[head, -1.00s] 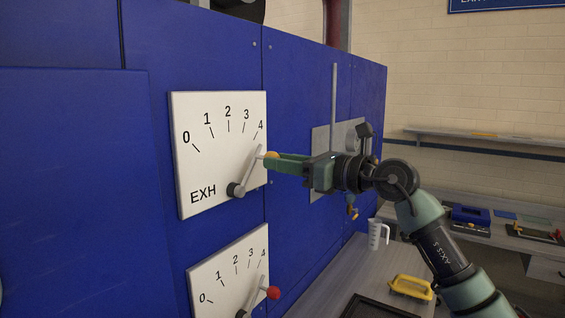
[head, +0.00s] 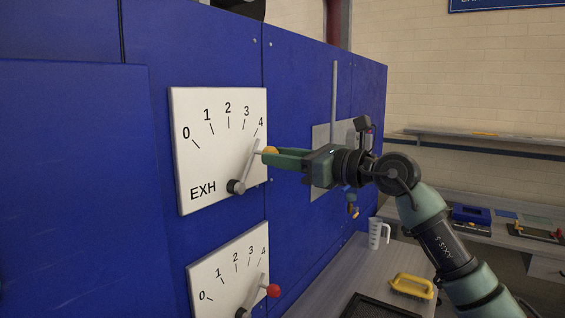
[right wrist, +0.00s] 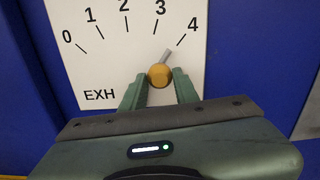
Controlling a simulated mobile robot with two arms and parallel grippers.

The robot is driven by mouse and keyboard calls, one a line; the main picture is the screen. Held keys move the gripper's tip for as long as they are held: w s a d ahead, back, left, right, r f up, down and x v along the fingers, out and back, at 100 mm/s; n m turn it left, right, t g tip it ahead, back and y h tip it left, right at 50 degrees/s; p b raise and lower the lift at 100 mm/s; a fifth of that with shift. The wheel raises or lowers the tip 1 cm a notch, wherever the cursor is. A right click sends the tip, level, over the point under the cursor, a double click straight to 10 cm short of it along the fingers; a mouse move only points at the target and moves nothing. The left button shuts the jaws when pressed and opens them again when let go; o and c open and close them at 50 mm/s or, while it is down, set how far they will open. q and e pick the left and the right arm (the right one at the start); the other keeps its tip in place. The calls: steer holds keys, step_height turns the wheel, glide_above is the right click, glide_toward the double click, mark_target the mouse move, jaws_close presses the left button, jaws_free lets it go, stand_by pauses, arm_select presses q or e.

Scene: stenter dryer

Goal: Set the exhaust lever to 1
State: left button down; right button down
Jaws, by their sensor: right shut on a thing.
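The exhaust dial (head: 205,125) is a white plate marked EXH with a scale from 0 to 4, on the blue machine panel. Its grey lever (head: 247,169) turns on a dark hub at the plate's bottom and points up and right, close to the 4 mark. The lever's orange-yellow knob (right wrist: 160,75) also shows in the head view (head: 269,151). My right gripper (head: 275,156) is shut on the knob, with one green finger on each side of it in the right wrist view (right wrist: 159,90). My left gripper is not in view.
A second dial (head: 215,271) with a red-knobbed lever (head: 273,291) sits just below. A grey bench (head: 345,272) at the lower right holds a white jug (head: 376,234) and a yellow-handled item (head: 411,287). Blue panel (head: 70,180) lies left of the dial.

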steer(key=s+a+r+n+b, duration=0.1)
steer(key=s+a+n+b, duration=0.3)
steer(key=s+n+b, duration=0.2)
steer(key=shift+a+n+b, duration=0.2)
steer(key=shift+n+b, duration=1.05)
steer(key=shift+n, duration=1.05)
steer(key=shift+s, duration=0.1)
steer(key=c, duration=1.1)
jaws_free()
steer(key=shift+o, duration=0.2)
